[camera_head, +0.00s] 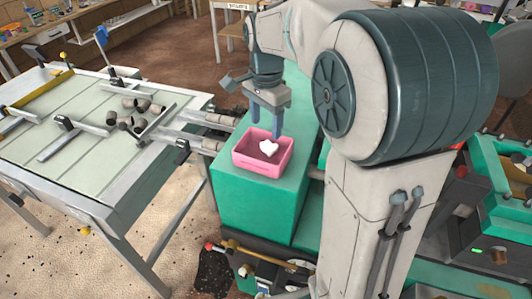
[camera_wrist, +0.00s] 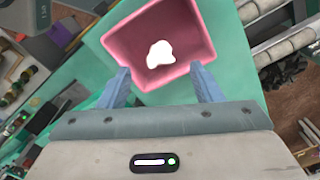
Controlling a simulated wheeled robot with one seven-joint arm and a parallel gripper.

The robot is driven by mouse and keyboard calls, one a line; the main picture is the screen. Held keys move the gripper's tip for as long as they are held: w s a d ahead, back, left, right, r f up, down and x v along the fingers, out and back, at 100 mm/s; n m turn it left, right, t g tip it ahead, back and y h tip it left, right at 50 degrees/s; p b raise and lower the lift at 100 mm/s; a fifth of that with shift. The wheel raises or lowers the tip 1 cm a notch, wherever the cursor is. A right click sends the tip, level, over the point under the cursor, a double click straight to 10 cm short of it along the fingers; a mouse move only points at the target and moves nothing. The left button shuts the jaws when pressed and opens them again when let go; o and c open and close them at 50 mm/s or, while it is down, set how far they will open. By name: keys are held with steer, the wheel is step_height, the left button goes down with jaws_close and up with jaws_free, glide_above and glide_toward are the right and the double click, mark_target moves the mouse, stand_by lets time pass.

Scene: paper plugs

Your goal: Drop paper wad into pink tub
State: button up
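The pink tub (camera_head: 262,166) stands on the green top of a block in the head view. In the wrist view the pink tub (camera_wrist: 120,41) shows from above, past my fingertips. A white paper wad (camera_head: 268,147) appears in the tub's opening; the paper wad (camera_wrist: 160,54) shows inside the tub's outline in the wrist view. I cannot tell whether it rests on the tub floor. My gripper (camera_head: 268,134) is over the tub's far side in the head view. Its fingers (camera_wrist: 162,84) are wide apart with nothing between them.
A table (camera_head: 85,165) with rails and several grey-brown cylinders (camera_head: 135,112) stands at the left. The green block top (camera_head: 255,203) is bare in front of the tub. Green machinery (camera_head: 502,185) stands at the right. Shelves with small objects line the back.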

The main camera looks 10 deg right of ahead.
step_height(320, 180, up, 14)
stand_by(0.6)
steer(key=shift+f, duration=0.1)
steer(key=s+d+f+n+t, duration=0.1)
steer(key=s+f+n+t, duration=0.2)
steer(key=s+f+n, duration=0.9)
steer(key=s+f, duration=0.5)
steer(key=s, duration=0.1)
steer(key=shift+s+d+n+t, duration=0.15)
steer(key=shift+s+n+t, duration=0.15)
steer(key=shift+n, duration=0.1)
steer(key=shift+f, duration=0.1)
